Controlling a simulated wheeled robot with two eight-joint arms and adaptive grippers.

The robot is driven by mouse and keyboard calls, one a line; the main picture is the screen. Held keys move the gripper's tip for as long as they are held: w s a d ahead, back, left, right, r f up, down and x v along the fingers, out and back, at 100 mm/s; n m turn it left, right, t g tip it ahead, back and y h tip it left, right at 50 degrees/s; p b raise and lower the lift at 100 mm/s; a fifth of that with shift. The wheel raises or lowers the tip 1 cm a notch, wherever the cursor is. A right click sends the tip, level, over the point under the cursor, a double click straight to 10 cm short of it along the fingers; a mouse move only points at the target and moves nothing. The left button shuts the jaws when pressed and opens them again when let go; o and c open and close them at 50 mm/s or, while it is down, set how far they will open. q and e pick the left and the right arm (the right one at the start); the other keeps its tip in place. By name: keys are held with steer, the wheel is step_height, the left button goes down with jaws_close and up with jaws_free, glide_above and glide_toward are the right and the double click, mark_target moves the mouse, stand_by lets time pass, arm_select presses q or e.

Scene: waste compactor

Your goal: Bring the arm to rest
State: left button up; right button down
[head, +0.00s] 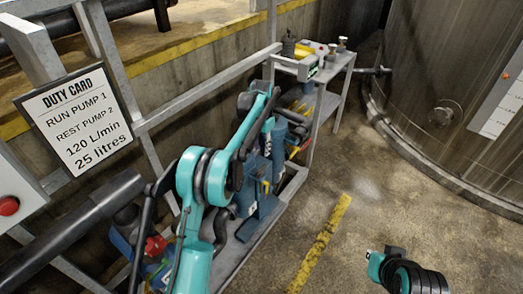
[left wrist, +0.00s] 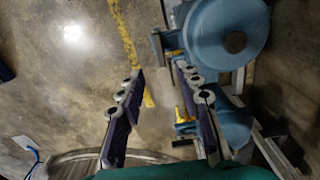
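My left arm (head: 205,180) reaches from the bottom of the head view up over the blue pumps and bends down beside them. Its gripper is hard to make out there. In the left wrist view my left gripper (left wrist: 160,71) is open, its two dark fingers apart with nothing held between them. Beyond them are bare floor, a yellow line and, close by the right finger, blue pump parts (left wrist: 228,35). Part of my right arm (head: 405,275) shows at the lower right of the head view; I see no right fingers.
Blue pumps (head: 278,145) with yellow levers stand on a grey frame along the low wall. A grey metal bench (head: 340,72) stands behind. A duty card (head: 75,120) hangs on the rail at left. A large tank (head: 430,90) is at right. The floor (head: 400,205) between is clear.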

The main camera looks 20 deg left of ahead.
arm_select(q)
steer(key=s+d+r+n+t, duration=0.1)
steer(key=s+r+t, duration=0.1)
steer(key=s+r, duration=0.6)
steer(key=s+d+r+n+t, duration=0.15)
steer(key=s+r, duration=0.35)
steer(key=s, duration=0.6)
steer(key=s+f+n+t, duration=0.1)
steer(key=s+f+t, duration=0.1)
steer(key=s, duration=0.7)
steer(key=s+f+t, duration=0.1)
steer(key=s+f, duration=0.3)
steer(key=s, duration=0.5)
steer(key=shift+d+f+n+t, duration=0.25)
steer(key=shift+d+n+t, duration=0.1)
steer(key=shift+o, duration=0.4)
